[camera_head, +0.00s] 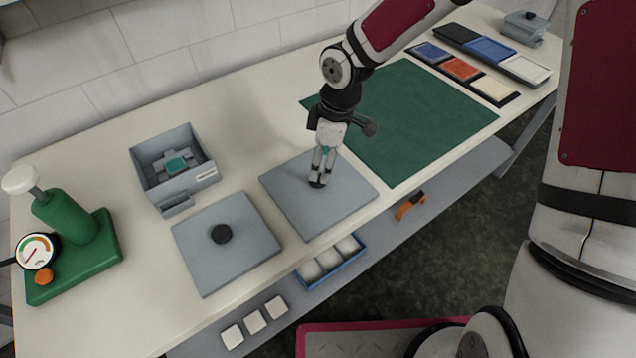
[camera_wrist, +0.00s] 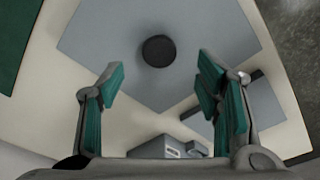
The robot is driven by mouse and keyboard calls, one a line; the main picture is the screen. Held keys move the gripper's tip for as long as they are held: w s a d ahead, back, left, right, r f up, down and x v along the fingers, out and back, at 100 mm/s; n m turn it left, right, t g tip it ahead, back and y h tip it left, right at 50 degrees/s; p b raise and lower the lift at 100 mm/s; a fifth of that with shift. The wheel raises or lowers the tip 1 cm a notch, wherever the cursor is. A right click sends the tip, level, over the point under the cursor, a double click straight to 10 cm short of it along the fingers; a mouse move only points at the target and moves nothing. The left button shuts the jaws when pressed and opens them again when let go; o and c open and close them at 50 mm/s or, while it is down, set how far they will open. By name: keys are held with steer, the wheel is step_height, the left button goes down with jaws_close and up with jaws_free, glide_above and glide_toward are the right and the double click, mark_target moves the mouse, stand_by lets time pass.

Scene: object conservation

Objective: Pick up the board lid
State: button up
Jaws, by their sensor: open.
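Two flat grey square lids lie on the bench in the head view. The right lid (camera_head: 290,205) is under my gripper (camera_head: 318,178), beside the green mat. The left lid (camera_head: 205,262) has a round black knob (camera_head: 220,234) and lies apart from my gripper. In the wrist view, my gripper (camera_wrist: 160,66) is open and empty, with its teal-padded fingers apart. The right lid's black knob (camera_wrist: 158,51) shows ahead between the fingers, on the grey plate (camera_wrist: 105,40). I cannot tell how high the fingertips are above the lid.
An open grey box (camera_head: 150,187) with a teal piece inside stands at the back left. A green press (camera_head: 70,235) with a gauge stands at far left. The green mat (camera_head: 420,115) is clear. Coloured trays (camera_head: 462,69) lie beyond it. The bench's front edge is close.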

mark_target(318, 179)
steer(key=shift+w+a+f+p, duration=0.1)
steer(key=shift+a+f+p, duration=0.1)
steer(key=shift+f, duration=0.85)
steer(key=shift+s+a+f+p, duration=0.1)
steer(key=shift+a+f, duration=0.05)
steer(key=shift+f, duration=0.85)
steer(key=shift+w+a+f+p, duration=0.1)
steer(key=shift+a+f+p, duration=0.1)
steer(key=shift+f, duration=0.85)
steer(key=c, duration=1.3)
